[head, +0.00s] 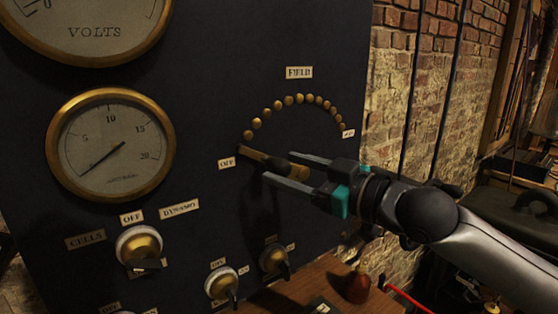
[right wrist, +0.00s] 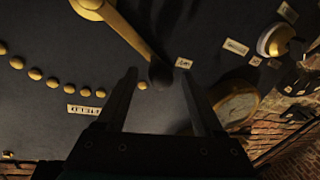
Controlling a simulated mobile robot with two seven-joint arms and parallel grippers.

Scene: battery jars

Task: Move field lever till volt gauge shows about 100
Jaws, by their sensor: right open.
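The volt gauge (head: 92,35) is cut off by the top edge in the head view. Its lower dial shows VOLTS and a 0, with no clear needle reading. The brass field lever (head: 255,154) lies at the OFF label (head: 227,163), at the left end of an arc of brass studs (head: 299,99). In the right wrist view the lever (right wrist: 125,28) ends in a dark knob (right wrist: 160,74) near OFF. My right gripper (head: 278,166) is open, with its fingers either side of the knob; it also shows in the wrist view (right wrist: 158,72). Contact cannot be told. My left gripper is out of view.
A smaller brass gauge (head: 110,145) marked 5 to 20 has its needle at lower left. Rotary switches (head: 139,245) sit below it. A brick wall (head: 447,90) stands at right.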

